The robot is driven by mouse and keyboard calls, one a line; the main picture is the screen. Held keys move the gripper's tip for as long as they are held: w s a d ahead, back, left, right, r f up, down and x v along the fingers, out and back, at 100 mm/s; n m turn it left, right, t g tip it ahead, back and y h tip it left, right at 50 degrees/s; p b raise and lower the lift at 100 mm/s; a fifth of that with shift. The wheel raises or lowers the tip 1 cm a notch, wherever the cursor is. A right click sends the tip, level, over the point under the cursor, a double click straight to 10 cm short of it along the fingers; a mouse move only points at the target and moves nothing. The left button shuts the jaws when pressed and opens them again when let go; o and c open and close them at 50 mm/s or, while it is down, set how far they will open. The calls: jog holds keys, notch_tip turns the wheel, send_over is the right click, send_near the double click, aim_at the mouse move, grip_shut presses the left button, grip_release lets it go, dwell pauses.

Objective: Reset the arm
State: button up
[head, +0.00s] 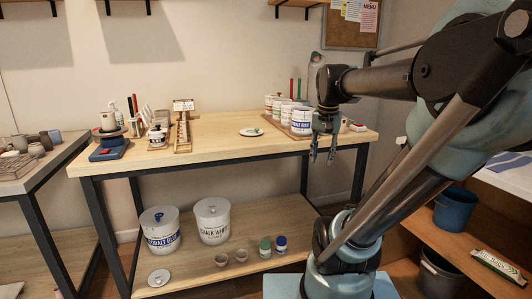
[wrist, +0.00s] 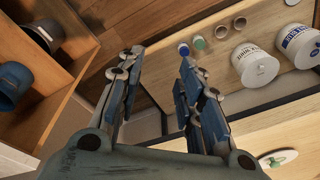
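My gripper (head: 322,148) hangs at the front right of the wooden workbench (head: 225,149), with its fingers pointing down past the bench's front edge. In the wrist view, the two blue-grey fingers of my gripper (wrist: 158,75) are spread apart with nothing between them. My arm reaches in from the right side of the head view, bent at the elbow.
White jars (head: 301,121) stand behind my gripper. A white dish (head: 251,132) lies mid-bench. A blue scale (head: 109,149) is at the left. The lower shelf holds a cobalt blue bucket (head: 160,230) and a chalk white bucket (head: 212,221). The bench's front middle is bare.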

jog(key=s+f+n, duration=0.4)
jog(key=s+f, duration=0.8)
jog(key=f, duration=0.5)
jog(key=shift+n, duration=0.4)
jog(key=shift+d, duration=0.1)
jog(key=shift+w+f, duration=0.25)
jog(key=shift+w, duration=0.15)
